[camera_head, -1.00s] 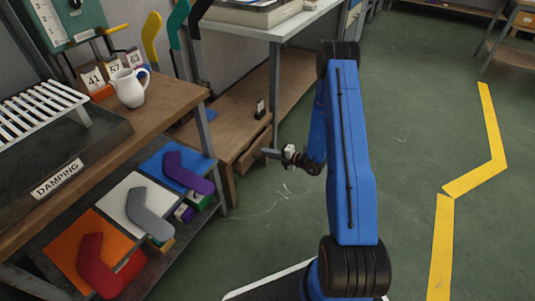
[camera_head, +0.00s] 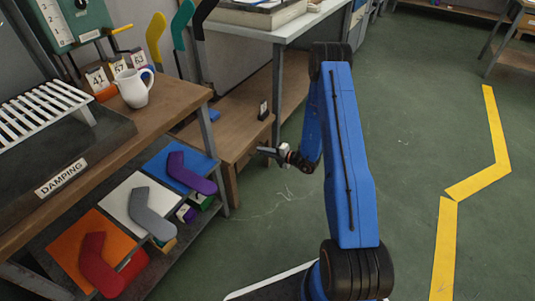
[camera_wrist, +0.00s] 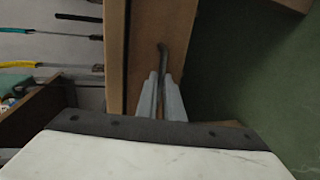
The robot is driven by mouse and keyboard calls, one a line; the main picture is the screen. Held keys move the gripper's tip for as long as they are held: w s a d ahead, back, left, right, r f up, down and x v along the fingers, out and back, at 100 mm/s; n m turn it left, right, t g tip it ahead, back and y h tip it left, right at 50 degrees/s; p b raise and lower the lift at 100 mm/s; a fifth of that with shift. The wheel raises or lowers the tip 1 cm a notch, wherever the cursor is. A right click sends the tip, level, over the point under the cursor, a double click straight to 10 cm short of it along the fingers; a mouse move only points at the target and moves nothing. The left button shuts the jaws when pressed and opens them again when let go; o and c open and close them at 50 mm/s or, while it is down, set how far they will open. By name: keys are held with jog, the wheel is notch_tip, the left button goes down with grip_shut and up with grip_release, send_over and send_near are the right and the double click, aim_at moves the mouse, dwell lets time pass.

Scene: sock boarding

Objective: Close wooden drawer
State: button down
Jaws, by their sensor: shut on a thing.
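The wooden drawer (camera_head: 247,152) is in the low brown wooden cabinet (camera_head: 226,127) beside the workbench in the head view. Its front appears nearly flush with the cabinet's edge; any small gap is hard to see. In the wrist view the light brown drawer front (camera_wrist: 179,28) carries a dark curved handle (camera_wrist: 163,52). My gripper (camera_head: 265,151) is at the drawer front. In the wrist view its two grey fingers (camera_wrist: 161,86) are shut on the handle.
A workbench with a white jug (camera_head: 133,88) stands at left, with coloured sock shapes on its lower shelf. A grey table (camera_head: 272,33) stands behind the cabinet. Green floor (camera_head: 420,120) is free to the right.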

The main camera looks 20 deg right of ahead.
jog(key=c, duration=1.9)
grip_release()
jog(key=shift+w+a, duration=0.15)
jog(key=shift+w, duration=0.05)
jog(key=shift+s, duration=0.1)
jog(key=v, duration=1.7)
jog(key=shift+s, duration=0.1)
